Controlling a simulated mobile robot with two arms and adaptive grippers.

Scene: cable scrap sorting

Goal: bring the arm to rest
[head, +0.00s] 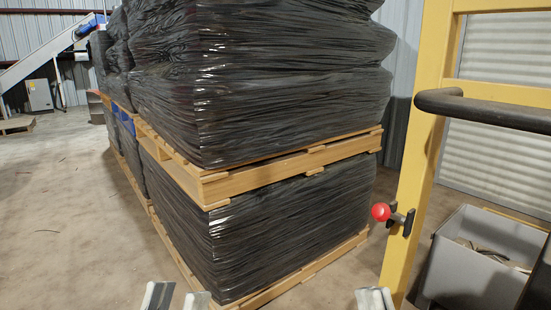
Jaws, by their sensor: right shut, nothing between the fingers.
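My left gripper (178,299) shows at the bottom edge, left of centre. Its two metallic fingertips stand apart with a gap between them, and nothing shows in the gap. My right gripper (375,299) shows at the bottom edge, right of centre. Its fingertips are together and hold nothing. Only the tips of both grippers are in view; the rest of both arms is below the picture.
Black-wrapped bales (290,215) on wooden pallets (255,180) are stacked ahead. At right stand a yellow frame (412,170) with a black handle (485,108) and red knob (380,212), and a grey bin (462,265). Concrete floor (65,210) is open at left.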

